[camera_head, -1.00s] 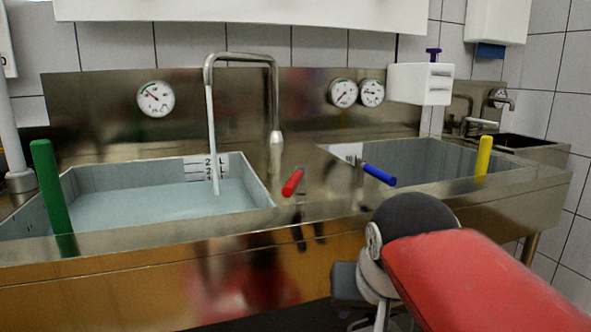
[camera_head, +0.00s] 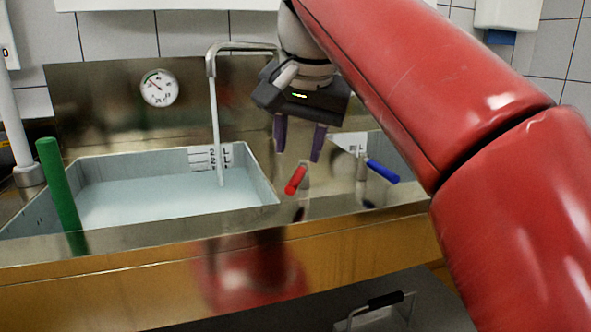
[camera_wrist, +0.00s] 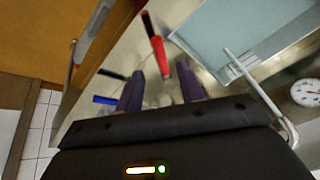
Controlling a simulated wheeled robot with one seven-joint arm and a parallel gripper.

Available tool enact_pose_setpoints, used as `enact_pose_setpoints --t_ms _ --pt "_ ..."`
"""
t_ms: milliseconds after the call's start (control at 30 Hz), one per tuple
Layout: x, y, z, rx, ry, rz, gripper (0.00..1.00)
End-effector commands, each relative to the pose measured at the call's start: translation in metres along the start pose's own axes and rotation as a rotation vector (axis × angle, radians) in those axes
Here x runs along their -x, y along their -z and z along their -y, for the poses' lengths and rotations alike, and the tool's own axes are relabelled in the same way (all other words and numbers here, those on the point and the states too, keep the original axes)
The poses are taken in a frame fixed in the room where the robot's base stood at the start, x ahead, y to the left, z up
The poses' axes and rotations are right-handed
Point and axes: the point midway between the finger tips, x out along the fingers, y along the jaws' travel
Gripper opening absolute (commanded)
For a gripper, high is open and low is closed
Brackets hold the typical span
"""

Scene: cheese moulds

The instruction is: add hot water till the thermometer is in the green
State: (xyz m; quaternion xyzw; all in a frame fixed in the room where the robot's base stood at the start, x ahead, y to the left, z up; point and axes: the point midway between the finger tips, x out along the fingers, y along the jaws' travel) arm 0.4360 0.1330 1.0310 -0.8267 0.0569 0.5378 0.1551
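My gripper (camera_head: 298,156) points down just above the red lever (camera_head: 296,180), its two dark fingers apart and empty. In the wrist view the red lever (camera_wrist: 158,52) lies just beyond the fingertips (camera_wrist: 161,84); I see no contact. The curved tap (camera_head: 213,62) pours a thin stream (camera_head: 216,130) into the left basin, which holds pale water (camera_head: 150,198). A marked scale (camera_head: 208,157) is on its back wall. The round gauge (camera_head: 160,88) on the back panel has a green arc at its upper part; its needle is too small to read surely.
A blue lever (camera_head: 382,171) sits right of the red one, by the second basin. A green post (camera_head: 62,195) stands at the left basin's front left. My red arm covers the right side. A dark-gripped handle (camera_head: 385,300) is low in front.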

Motion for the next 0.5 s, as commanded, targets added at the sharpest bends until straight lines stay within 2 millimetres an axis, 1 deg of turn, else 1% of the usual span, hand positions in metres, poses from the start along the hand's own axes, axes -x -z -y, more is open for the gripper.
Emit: enact_pose_setpoints --t_ms 133,300,400,500 --pt "-0.027 -0.002 -0.002 0.001 -0.002 0.002 0.38" --pt "-0.052 -0.001 -0.001 0.001 -0.001 0.0 0.38" --pt "-0.062 -0.001 -0.001 0.001 0.0 -0.001 0.38" --pt "-0.067 -0.001 -0.001 0.001 0.0 0.0 0.38"
